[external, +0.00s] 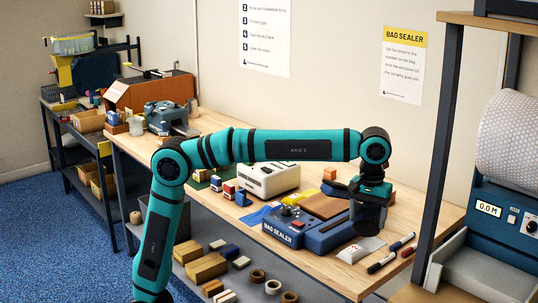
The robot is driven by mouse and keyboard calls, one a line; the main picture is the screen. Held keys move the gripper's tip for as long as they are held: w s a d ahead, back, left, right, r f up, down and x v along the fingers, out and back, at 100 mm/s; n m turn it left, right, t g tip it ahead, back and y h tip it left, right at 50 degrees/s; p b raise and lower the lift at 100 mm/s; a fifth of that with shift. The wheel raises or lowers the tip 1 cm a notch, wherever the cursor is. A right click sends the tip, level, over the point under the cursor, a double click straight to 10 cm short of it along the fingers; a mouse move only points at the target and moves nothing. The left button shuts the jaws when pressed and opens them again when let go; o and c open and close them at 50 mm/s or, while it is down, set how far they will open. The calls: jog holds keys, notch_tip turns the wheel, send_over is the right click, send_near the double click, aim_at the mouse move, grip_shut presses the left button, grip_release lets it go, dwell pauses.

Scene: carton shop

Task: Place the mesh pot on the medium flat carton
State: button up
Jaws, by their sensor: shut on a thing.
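My gripper (369,203) points down over the right part of the workbench, beyond the blue bag sealer. It is shut on a dark thing that looks like the mesh pot (368,222); the jaws and the pot blend together, so the grip is hard to make out. I cannot tell whether the pot's bottom touches anything. A flat brown carton (322,206) lies on the bench just left of the gripper, behind the bag sealer. Its size class cannot be told from this view.
The blue bag sealer (310,232) stands just in front and left of the gripper. A small packet (360,250) and several markers (381,262) lie at the bench's front right. A white machine (268,179) stands further left. A shelf post (438,150) rises at right.

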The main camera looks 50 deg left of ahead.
jog(key=w+a+r+n, duration=0.1)
jog(key=w+a+n, duration=0.1)
jog(key=w+a, duration=0.75)
jog(key=w+a+n, duration=0.3)
jog(key=w+a, duration=0.4)
jog(key=w, duration=0.6)
jog(key=w+a+n, duration=0.2)
jog(key=w+a, duration=0.5)
jog(key=a, duration=0.4)
jog(key=w+a+n, duration=0.2)
jog(key=w+a, duration=0.5)
jog(key=a, duration=0.5)
jog(key=w+a+n, duration=0.2)
jog(key=w+a, duration=0.1)
jog(key=a, duration=1.1)
jog(key=w+a+n, duration=0.2)
jog(key=w+a, duration=0.1)
jog(key=a, duration=1.1)
jog(key=s+a+f+n, duration=0.1)
jog(key=s+a+n, duration=0.15)
jog(key=a, duration=1.15)
jog(key=s+a+f+n, duration=0.1)
jog(key=s+a+n, duration=0.15)
jog(key=a, duration=1.15)
jog(key=shift+s+d+f, duration=0.1)
jog(key=shift+f, duration=3.45)
jog(key=shift+d+f, duration=0.1)
jog(key=shift+f, duration=3.45)
jog(key=shift+f, duration=0.15)
